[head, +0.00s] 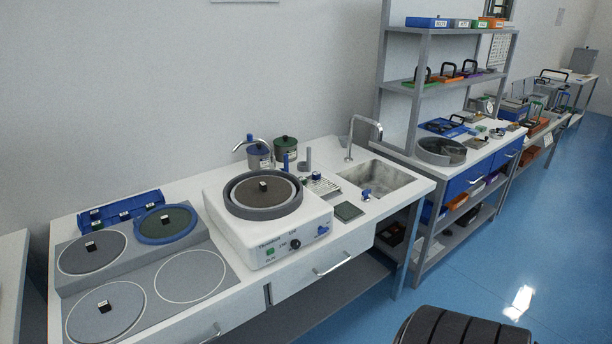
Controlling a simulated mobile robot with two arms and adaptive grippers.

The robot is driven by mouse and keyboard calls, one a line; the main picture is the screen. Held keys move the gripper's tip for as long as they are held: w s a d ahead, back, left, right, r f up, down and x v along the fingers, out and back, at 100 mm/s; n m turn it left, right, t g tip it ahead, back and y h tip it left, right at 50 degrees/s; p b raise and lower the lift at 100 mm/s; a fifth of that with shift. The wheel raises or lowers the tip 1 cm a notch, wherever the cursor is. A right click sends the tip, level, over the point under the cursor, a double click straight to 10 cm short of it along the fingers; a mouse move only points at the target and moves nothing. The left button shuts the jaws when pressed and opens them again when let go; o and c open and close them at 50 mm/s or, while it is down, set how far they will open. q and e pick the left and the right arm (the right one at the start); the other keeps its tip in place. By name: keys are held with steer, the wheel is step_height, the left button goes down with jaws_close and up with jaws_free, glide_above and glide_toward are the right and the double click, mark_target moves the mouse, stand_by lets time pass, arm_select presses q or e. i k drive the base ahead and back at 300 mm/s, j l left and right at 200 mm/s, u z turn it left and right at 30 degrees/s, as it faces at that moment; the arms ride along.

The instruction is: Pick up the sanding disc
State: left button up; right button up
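Several round discs are on the bench at the left, and I cannot tell which one the task means. A grey disc (75,262) with a small black-and-white knob lies at the back left of a grey panel. A second grey disc (125,318) with a similar knob lies at the front left. A dark green disc (160,226) with a blue rim lies at the back right of the panel. Another grey-brown disc (250,199) with a knob sits in the round bowl of the white polishing machine (235,230). Neither gripper is in view.
An empty white-outlined circle (190,278) is on the panel. A blue rack (105,215) stands behind it. A shelf unit stands to the right; blue floor (500,270) is open in front.

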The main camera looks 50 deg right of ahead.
mark_target(263, 193)
steer(key=z, duration=1.45)
